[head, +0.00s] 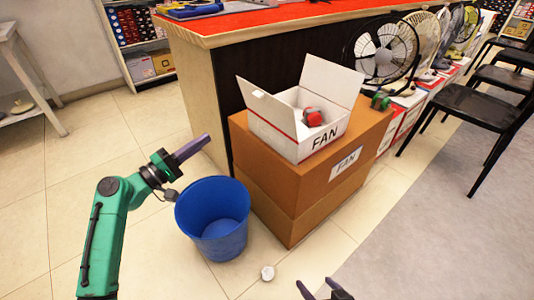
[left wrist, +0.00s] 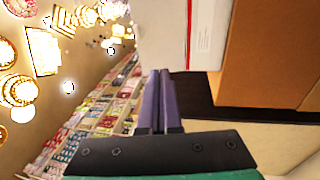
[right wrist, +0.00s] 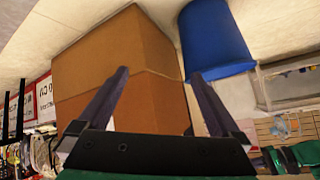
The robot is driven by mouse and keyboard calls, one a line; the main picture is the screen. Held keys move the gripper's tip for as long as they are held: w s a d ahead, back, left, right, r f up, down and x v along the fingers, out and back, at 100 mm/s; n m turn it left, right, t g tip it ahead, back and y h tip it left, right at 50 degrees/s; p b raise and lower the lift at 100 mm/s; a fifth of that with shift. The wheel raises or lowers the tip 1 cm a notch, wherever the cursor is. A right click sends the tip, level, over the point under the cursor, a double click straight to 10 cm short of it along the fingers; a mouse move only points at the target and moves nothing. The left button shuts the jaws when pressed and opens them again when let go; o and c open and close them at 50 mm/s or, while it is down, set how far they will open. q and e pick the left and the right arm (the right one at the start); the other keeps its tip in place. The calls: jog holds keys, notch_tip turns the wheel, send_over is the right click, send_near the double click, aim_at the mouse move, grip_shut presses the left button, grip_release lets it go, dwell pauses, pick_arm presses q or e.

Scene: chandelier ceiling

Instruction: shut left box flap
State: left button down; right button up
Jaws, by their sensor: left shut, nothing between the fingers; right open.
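A white FAN box (head: 328,136) sits open on top of stacked brown cartons. Its left flap (head: 266,107) stands up and leans outward on the left side. A taller back flap (head: 331,80) also stands up. A red and grey item (head: 312,117) shows inside the box. My left gripper (head: 208,138) is shut and empty, left of the box and apart from it. In the left wrist view its fingers (left wrist: 158,72) lie together just below the white box (left wrist: 165,35). My right gripper (head: 317,285) is open and empty, low at the front; its spread fingers (right wrist: 159,73) show in the right wrist view.
The brown cartons (head: 275,180) stand against a red-topped counter (head: 270,20). A blue bin (head: 213,222) stands on the floor below my left gripper. Fans (head: 385,50) and a black chair (head: 480,105) are at right.

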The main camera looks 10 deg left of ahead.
aim_at(256, 97)
pick_arm(q)
jog(key=shift+m+h, duration=0.5)
jog(key=shift+h, duration=0.3)
jog(key=w+d+r, duration=0.2)
jog(key=w+d, duration=0.1)
jog(key=w+d+r, duration=0.2)
jog(key=w+d, duration=0.1)
jog(key=d, duration=0.1)
jog(key=w+d+r+p, duration=0.1)
jog(key=w+d+r, duration=0.2)
jog(key=shift+w+d, duration=0.2)
pick_arm(e)
jog(key=shift+w+d+r, duration=0.15)
jog(key=shift+d+r, duration=0.05)
jog(key=shift+r, duration=0.8)
pick_arm(q)
jog(key=shift+r, duration=0.1)
